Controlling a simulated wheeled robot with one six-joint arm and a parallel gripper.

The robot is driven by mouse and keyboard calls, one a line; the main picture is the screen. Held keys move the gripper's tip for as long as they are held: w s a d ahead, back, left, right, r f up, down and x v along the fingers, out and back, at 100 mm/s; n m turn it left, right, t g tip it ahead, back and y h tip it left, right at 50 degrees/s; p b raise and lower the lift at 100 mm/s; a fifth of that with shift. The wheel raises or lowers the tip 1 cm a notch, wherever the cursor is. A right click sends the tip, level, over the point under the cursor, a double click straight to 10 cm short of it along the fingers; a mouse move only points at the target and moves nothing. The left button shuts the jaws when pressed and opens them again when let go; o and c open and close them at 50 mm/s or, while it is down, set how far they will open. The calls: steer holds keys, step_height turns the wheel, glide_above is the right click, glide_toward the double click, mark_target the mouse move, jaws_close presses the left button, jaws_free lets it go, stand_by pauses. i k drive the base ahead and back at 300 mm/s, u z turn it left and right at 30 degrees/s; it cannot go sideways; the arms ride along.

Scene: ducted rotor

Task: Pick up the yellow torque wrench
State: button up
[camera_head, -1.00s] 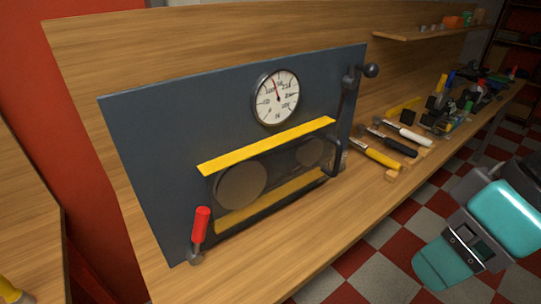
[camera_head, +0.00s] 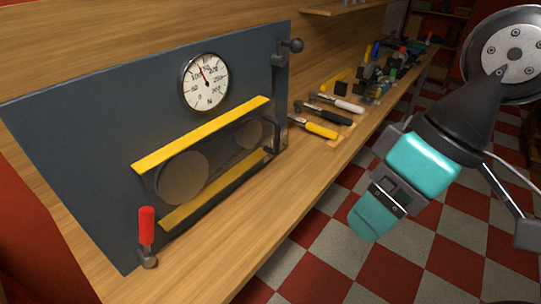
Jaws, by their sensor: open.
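The yellow torque wrench (camera_head: 320,131) lies on the wooden bench, just right of the dark panel. Its yellow handle points towards the bench's front edge and its metal head end points back and left. A black-handled wrench (camera_head: 331,115) and a white-handled wrench (camera_head: 347,105) lie beyond it, roughly parallel. My gripper (camera_head: 366,222), teal and grey, hangs over the checkered floor in front of the bench, to the right of and apart from the yellow wrench. Nothing shows held in it. Its fingertips are hard to make out separately.
A dark panel (camera_head: 75,130) with a round gauge (camera_head: 204,82), yellow strips and a red-handled lever (camera_head: 147,227) stands on the bench (camera_head: 255,215). Many small tools crowd the far end. A shelf (camera_head: 335,7) juts out above. The bench front in the foreground is clear.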

mark_target(312, 127)
steer(key=z, duration=1.6)
steer(key=i, duration=2.5)
steer(key=u, duration=3.7)
